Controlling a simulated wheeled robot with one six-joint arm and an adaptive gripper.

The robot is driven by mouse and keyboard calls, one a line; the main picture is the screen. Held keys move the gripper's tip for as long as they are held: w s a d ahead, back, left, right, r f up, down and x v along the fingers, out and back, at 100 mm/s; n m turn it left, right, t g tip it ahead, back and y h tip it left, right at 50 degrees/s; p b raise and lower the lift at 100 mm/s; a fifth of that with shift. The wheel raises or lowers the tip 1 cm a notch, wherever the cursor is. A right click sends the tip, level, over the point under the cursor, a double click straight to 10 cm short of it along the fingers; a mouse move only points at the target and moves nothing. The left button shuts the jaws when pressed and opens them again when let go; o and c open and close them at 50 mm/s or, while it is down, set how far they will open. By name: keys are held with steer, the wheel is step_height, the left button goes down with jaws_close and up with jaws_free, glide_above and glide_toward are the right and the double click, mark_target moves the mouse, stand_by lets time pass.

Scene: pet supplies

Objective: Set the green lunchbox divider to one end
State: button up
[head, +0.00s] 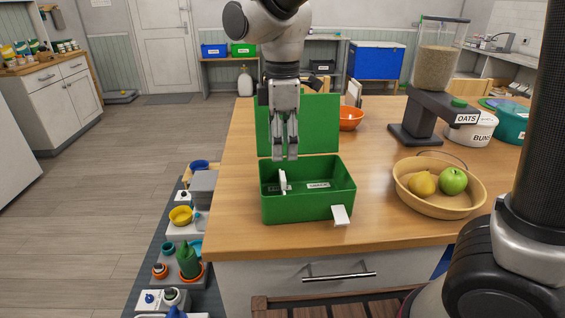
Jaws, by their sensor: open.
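The green lunchbox (310,209) stands near the front left of the wooden counter. Its green lid (322,130) is raised upright at the back. A white divider (283,181) stands inside the box toward its left end, with small label strips near it and on the inner back wall. A white latch tab (340,215) hangs at the front right. My gripper (286,157) points down above the left part of the box, open, with its fingertips above the divider. I cannot tell whether they touch it.
To the right is a wooden bowl (410,201) with a yellow and a green fruit. Behind are an orange bowl (350,118) and an oats dispenser (432,110). The wooden counter (370,170) is clear between lunchbox and fruit bowl. Its left edge is close to the lunchbox.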

steer(key=shift+r, duration=1.8)
steer(key=s+d+m+t, duration=0.1)
steer(key=s+d+m, duration=0.3)
steer(key=d, duration=0.6)
steer(key=s+d+m+t, duration=0.2)
steer(key=s+d+m, duration=0.3)
steer(key=d+m, duration=0.3)
steer(key=s+d+r+m+t, duration=0.1)
steer(key=s+d+m, duration=0.3)
steer(key=d, duration=1)
steer(key=m, duration=0.2)
steer(key=shift+s+d+m, duration=0.25)
steer(key=shift+s+m, duration=0.05)
